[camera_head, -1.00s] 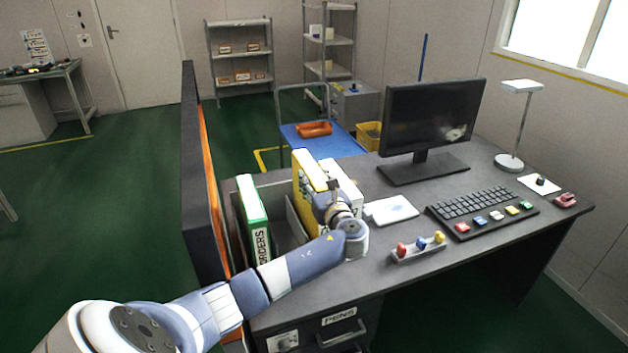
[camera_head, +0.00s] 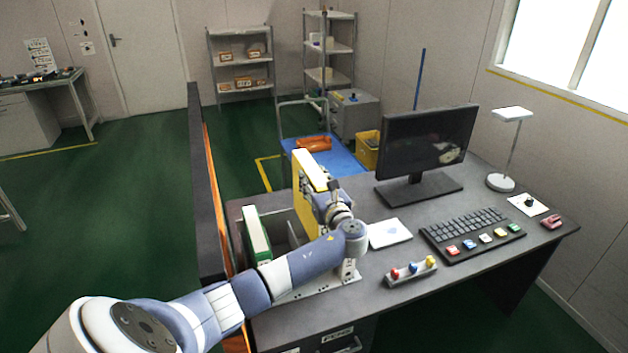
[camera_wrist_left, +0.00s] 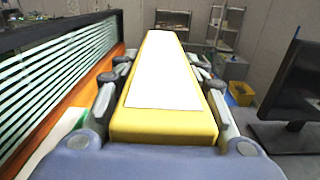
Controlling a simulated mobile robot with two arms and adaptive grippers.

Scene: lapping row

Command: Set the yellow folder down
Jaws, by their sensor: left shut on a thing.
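The yellow folder (camera_head: 303,191) stands upright in my left gripper (camera_head: 333,193), above the rack's level in the head view. In the left wrist view the yellow folder (camera_wrist_left: 165,125) lies between the two fingers, with a white strip along its top. My left gripper is shut on it. The grey rack (camera_head: 282,228) is on the desk's left end, partly hidden by my arm. My right gripper does not show.
A green and white binder (camera_head: 257,236) stands in the rack at left. A dark partition (camera_head: 201,170) edges the desk. A white pad (camera_head: 389,233), a button strip (camera_head: 412,270), a keyboard (camera_head: 470,234) and a monitor (camera_head: 428,140) occupy the right. Some desk surface is bare between them.

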